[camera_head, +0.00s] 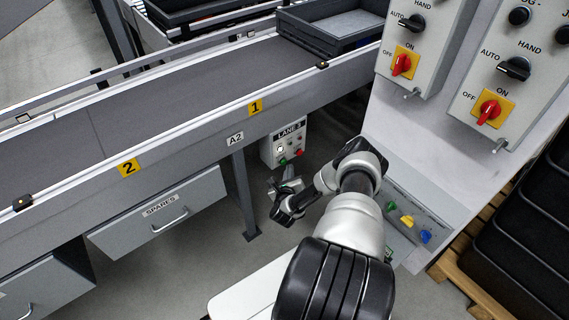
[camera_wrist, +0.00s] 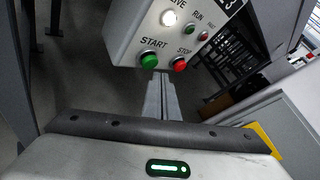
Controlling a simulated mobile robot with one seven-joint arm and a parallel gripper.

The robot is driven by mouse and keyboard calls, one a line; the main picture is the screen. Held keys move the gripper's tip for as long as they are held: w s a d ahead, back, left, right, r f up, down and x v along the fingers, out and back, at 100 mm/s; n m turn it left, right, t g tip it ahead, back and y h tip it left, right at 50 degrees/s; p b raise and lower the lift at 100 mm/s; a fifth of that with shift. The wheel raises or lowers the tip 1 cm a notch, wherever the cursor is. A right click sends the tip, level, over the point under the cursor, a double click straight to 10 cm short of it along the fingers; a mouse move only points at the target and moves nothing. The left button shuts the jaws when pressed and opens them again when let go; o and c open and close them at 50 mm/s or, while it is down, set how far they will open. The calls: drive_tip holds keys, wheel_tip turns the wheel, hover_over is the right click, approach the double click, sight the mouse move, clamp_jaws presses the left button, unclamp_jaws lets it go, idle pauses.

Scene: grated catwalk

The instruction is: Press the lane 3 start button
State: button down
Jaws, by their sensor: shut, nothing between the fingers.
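The lane 3 box (camera_head: 268,149) hangs under the conveyor's side in the head view, with a LANE 3 label on top. Close up in the wrist view, the grey box (camera_wrist: 126,28) carries the green START button (camera_wrist: 149,60) at the lower left and the red STOP button (camera_wrist: 180,64) beside it. The green button also shows small in the head view (camera_head: 283,162). My gripper (camera_wrist: 160,76) is shut and empty. Its tips appear just below the two buttons in the wrist view, between them. Whether they touch the box, I cannot tell.
A lit white lamp (camera_wrist: 168,18) and small RUN (camera_wrist: 190,30) and red lamps sit above the buttons. The conveyor (camera_head: 120,115) runs above drawers, and its leg (camera_head: 243,195) stands left of the box. A panel with green, yellow and blue controls (camera_head: 407,220) is at right.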

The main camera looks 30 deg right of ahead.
drive_tip(key=shift+w, duration=0.1)
idle(0.6)
drive_tip(key=shift+w+b, duration=0.35)
drive_tip(key=shift+w+a+b, duration=0.1)
drive_tip(key=shift+w+b, duration=0.45)
drive_tip(key=shift+w, duration=0.25)
idle(0.7)
drive_tip(key=shift+s, duration=0.15)
idle(0.3)
drive_tip(key=shift+s+p, duration=0.4)
drive_tip(key=shift+s, duration=0.7)
drive_tip(key=s, duration=0.3)
drive_tip(key=s+p, duration=0.1)
drive_tip(key=s, duration=0.1)
drive_tip(key=shift+d, duration=0.3)
